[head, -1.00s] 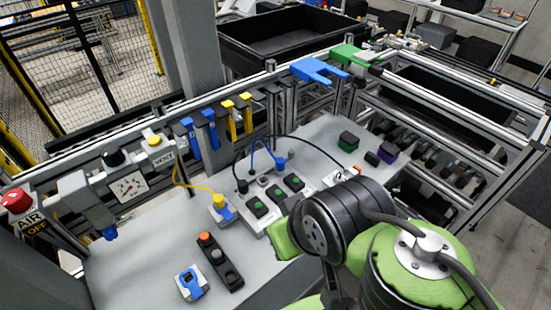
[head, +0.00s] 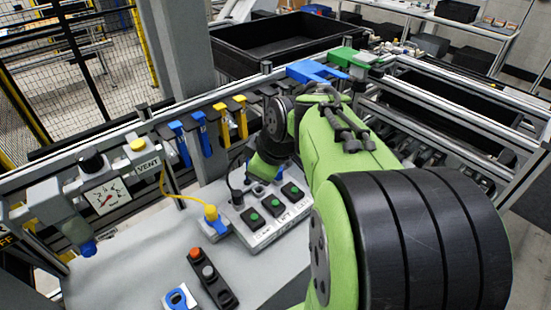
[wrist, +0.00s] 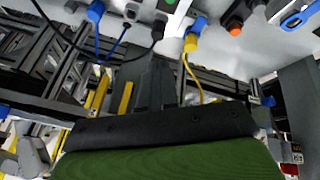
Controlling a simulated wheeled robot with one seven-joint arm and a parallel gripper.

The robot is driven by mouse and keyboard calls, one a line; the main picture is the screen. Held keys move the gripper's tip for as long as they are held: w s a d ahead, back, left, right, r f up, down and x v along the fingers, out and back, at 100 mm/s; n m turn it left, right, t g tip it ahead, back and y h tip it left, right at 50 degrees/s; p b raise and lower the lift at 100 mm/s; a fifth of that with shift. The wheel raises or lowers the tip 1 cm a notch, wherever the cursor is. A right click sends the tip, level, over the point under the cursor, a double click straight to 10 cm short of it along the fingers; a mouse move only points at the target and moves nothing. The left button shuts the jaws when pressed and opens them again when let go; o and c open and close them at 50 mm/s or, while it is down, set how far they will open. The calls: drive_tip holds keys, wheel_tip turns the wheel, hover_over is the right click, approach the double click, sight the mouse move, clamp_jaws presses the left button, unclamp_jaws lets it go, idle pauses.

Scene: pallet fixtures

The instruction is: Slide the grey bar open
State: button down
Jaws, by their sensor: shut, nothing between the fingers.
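I cannot single out the grey bar with certainty; several grey metal rails and posts are in view, such as the long rail (head: 140,132) along the back of the bench. In the head view my arm reaches over the button panel toward that rail and hides its own gripper and part of the rail. In the wrist view my gripper (wrist: 163,66) is seen as dark fingers close together, shut and empty. I cannot tell whether it touches anything.
A button box (head: 268,217) and a yellow plug (head: 213,217) with its cable stand below my arm. Blue handles (head: 201,132) and yellow handles (head: 240,118) hang on the rail.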

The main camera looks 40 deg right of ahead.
drive_tip(key=d+f+n+t+b, duration=0.1)
drive_tip(key=d+f+b, duration=0.1)
drive_tip(key=d+f, duration=0.3)
drive_tip(key=w+d+f+n+t+b, duration=0.1)
drive_tip(key=d+f, duration=0.4)
drive_tip(key=d, duration=0.8)
drive_tip(key=shift+w+d+f+n+y+b, duration=0.25)
drive_tip(key=shift+n+b, duration=0.2)
drive_tip(key=shift+n, duration=0.35)
drive_tip(key=shift+w, duration=0.1)
drive_tip(key=b+x, duration=0.1)
drive_tip(key=x, duration=0.8)
drive_tip(key=shift+a+f, duration=0.1)
drive_tip(key=w, duration=0.1)
drive_tip(key=w+d, duration=0.2)
drive_tip(key=shift+w+f, duration=0.15)
drive_tip(key=shift+f, duration=0.05)
drive_tip(key=shift+w+d, duration=0.15)
drive_tip(key=shift+w, duration=0.15)
